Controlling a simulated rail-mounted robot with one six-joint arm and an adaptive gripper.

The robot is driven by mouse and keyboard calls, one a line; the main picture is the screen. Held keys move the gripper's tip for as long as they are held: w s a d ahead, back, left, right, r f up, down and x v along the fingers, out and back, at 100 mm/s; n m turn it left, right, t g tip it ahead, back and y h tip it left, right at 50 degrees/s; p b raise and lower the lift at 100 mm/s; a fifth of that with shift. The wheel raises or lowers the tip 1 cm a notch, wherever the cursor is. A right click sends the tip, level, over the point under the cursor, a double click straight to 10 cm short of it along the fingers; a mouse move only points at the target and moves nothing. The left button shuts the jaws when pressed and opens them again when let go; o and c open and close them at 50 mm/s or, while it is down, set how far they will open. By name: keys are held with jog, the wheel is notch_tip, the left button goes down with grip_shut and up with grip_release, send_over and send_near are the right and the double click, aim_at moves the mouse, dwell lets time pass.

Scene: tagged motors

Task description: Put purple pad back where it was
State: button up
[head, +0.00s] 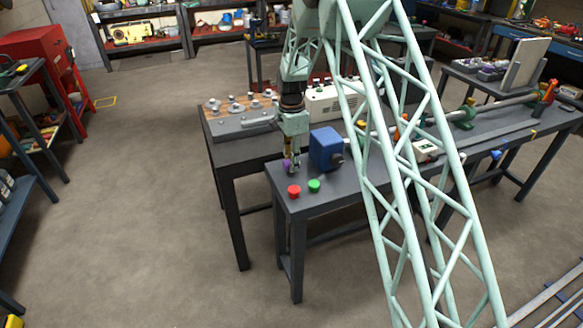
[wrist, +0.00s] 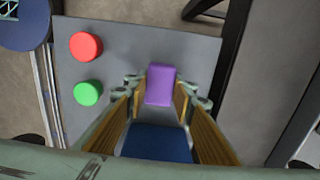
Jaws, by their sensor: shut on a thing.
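The purple pad (wrist: 160,85) is a small block between the two fingertips of my gripper (wrist: 161,90) in the wrist view. My gripper is shut on it. In the head view my gripper (head: 292,158) points down over the near left end of the dark table, and the purple pad (head: 287,166) shows as a small patch between the fingers. I cannot tell whether the pad touches the table top. A red pad (head: 294,191) and a green pad (head: 314,185) lie on the table's near end. They also show left of my fingers in the wrist view.
A blue motor (head: 325,148) stands on the table (head: 350,185) just right of my gripper. A second table behind holds a grey block with knobs (head: 240,121) and a white box (head: 322,103). The table top around the red and green pads is clear.

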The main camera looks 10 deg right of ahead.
jog(key=shift+f, duration=1.15)
jog(key=shift+f, duration=0.15)
jog(key=o, duration=0.8)
jog(key=shift+o, duration=0.2)
notch_tip(320, 180, up, 12)
jog(key=shift+f+p, duration=0.25)
jog(key=shift+p, duration=0.4)
jog(key=shift+r, duration=0.4)
jog(key=shift+r, duration=0.1)
